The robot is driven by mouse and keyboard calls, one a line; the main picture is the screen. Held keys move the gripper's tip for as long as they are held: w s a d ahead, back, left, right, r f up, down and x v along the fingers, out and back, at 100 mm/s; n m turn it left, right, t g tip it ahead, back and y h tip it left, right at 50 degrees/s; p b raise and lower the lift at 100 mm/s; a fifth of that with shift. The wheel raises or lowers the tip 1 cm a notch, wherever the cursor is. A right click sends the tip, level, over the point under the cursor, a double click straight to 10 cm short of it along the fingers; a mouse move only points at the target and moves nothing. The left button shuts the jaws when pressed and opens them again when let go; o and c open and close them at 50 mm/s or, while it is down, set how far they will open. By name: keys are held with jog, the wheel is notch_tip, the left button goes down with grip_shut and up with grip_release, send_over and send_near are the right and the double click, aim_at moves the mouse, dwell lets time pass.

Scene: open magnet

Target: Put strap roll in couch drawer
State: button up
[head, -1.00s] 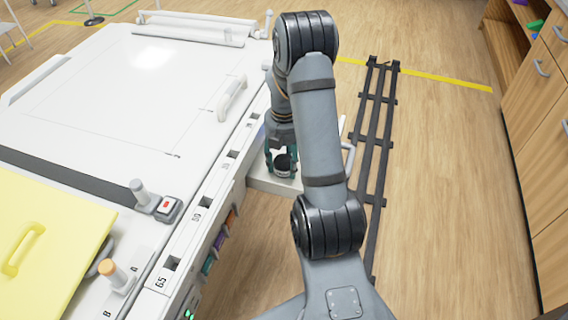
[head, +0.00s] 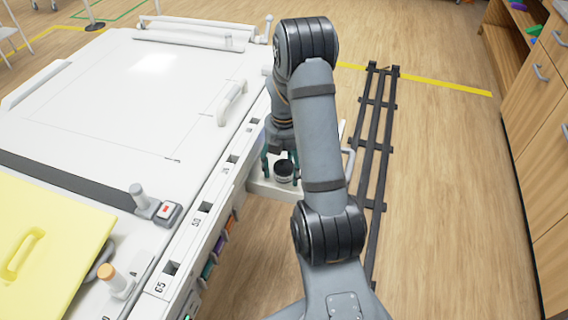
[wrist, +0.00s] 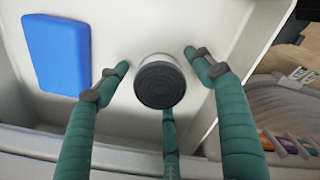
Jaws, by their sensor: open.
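The strap roll (wrist: 160,82), a short pale cylinder with a dark ringed end, stands in the open white couch drawer (wrist: 118,125). It also shows in the head view (head: 284,172), dark, in the drawer (head: 262,187) pulled out from the couch's side. My gripper (wrist: 157,66) is open, its teal fingers spread around the roll with visible gaps on the left and right. The third finger is below the roll in the picture, and whether it touches is unclear. My gripper also shows in the head view (head: 281,160), partly hidden by my arm.
A blue block (wrist: 57,54) lies at the left in the drawer. The white couch (head: 120,100) is left of my arm, with a yellow pad (head: 50,235) on it. A dark ladder-like rack (head: 374,140) lies on the floor to the right; wooden cabinets (head: 535,140) stand beyond.

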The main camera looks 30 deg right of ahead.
aim_at(284, 166)
notch_tip(284, 166, up, 12)
jog(key=p, duration=0.2)
jog(key=shift+r, duration=0.15)
